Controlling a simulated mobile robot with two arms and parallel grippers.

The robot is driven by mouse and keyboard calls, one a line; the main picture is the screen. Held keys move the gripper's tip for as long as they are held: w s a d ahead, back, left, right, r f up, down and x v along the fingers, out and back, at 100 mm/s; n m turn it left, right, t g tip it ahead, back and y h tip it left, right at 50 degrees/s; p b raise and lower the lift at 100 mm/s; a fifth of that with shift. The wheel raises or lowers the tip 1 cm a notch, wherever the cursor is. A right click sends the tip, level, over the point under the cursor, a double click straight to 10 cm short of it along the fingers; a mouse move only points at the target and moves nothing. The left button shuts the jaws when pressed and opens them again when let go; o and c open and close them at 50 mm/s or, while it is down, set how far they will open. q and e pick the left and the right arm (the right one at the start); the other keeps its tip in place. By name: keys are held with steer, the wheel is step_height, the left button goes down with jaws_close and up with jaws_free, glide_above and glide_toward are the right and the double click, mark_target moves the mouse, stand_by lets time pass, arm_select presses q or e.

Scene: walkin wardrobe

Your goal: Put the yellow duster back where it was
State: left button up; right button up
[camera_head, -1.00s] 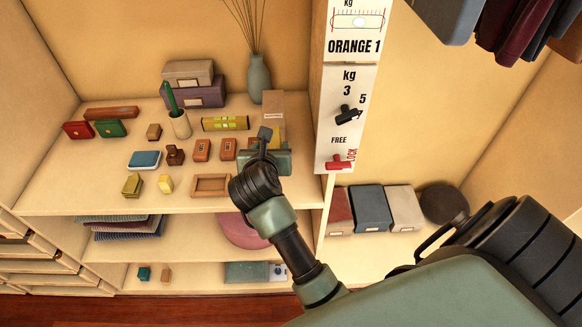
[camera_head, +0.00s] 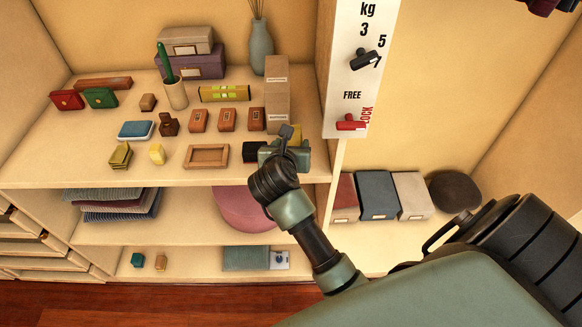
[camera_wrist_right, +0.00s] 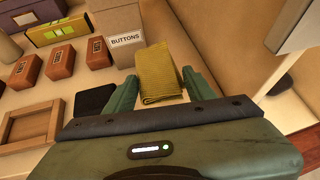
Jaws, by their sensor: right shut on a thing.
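My right gripper (camera_head: 284,156) is at the right end of the upper shelf, in front of the tall cardboard boxes. In the right wrist view my right gripper (camera_wrist_right: 162,88) is shut on the yellow duster (camera_wrist_right: 162,68), a folded ribbed cloth between the two green fingers. In the head view the gripper and wrist mostly hide the duster. I cannot tell whether the duster touches the shelf. My left gripper is in neither current view.
The upper shelf (camera_head: 60,171) holds several small boxes left of my gripper. A black item (camera_head: 254,152) lies close on its left, beside a wooden tray (camera_head: 207,156). A "BUTTONS" box (camera_wrist_right: 126,45) stands behind. A divider panel (camera_head: 353,85) rises on the right.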

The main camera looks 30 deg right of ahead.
step_height(320, 180, down, 5)
steer(key=b, duration=0.4)
steer(key=shift+r, duration=0.15)
steer(key=o, duration=1.5)
steer(key=b+v, duration=0.1)
steer(key=v, duration=0.6)
steer(key=shift+s+a+r, duration=0.15)
steer(key=shift+s+a, duration=0.05)
